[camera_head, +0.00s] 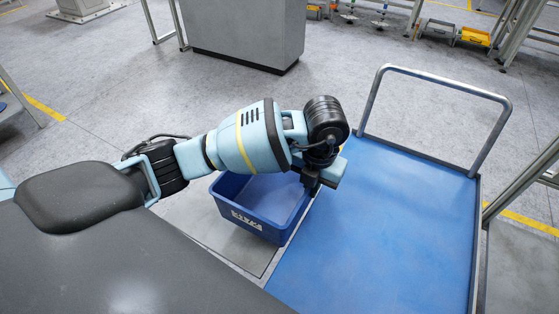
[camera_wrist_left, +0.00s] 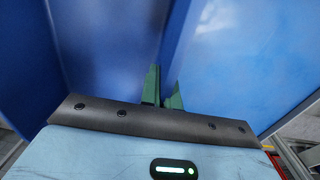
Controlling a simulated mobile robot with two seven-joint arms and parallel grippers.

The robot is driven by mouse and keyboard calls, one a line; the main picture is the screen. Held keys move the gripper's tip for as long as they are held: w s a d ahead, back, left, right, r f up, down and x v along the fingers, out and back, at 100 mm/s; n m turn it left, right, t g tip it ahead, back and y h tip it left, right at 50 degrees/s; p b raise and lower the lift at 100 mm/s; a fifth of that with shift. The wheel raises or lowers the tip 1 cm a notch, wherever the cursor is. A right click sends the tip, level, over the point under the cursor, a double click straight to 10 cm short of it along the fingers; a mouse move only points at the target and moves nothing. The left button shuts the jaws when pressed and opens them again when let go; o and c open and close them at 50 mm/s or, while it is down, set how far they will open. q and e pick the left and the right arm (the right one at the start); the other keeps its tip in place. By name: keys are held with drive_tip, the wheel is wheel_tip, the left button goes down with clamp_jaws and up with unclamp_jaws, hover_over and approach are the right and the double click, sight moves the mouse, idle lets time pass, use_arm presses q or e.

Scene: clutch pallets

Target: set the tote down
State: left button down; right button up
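The tote (camera_head: 262,227) is a blue open bin with white lettering on its front side, and it looks empty. In the head view it is at the left edge of the blue cart deck, partly hidden behind my left arm. My left gripper (camera_head: 311,187) is at the tote's right rim. In the left wrist view the green fingers of the gripper (camera_wrist_left: 162,92) are close together, one on each side of the tote's wall (camera_wrist_left: 176,40). I cannot tell whether the tote's bottom touches anything. My right gripper is not in view.
A cart with a flat blue deck (camera_head: 385,225) and a grey push handle (camera_head: 440,80) stands at the right; its deck is bare. A grey block (camera_head: 245,30) stands at the back. Yellow bins (camera_head: 474,37) are at the far right. Grey floor lies between.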

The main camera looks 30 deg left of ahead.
use_arm(q)
hover_over(286, 172)
drive_tip(key=shift+s+d+f, duration=0.15)
drive_tip(key=shift+d+f, duration=0.2)
drive_tip(key=shift+f, duration=0.1)
drive_tip(key=f, duration=0.3)
drive_tip(key=shift+a, duration=0.3)
drive_tip(key=shift+w+f, duration=0.2)
drive_tip(key=shift+f, duration=0.1)
drive_tip(key=shift+f, duration=0.1)
drive_tip(key=c, duration=2.1)
unclamp_jaws()
drive_tip(key=shift+f, duration=0.1)
drive_tip(key=o, duration=0.5)
drive_tip(key=shift+c, duration=0.2)
wheel_tip(286, 172, up, 12)
drive_tip(key=shift+d+r+p, duration=0.2)
drive_tip(key=shift+d+p, duration=0.05)
drive_tip(key=shift+p, duration=0.15)
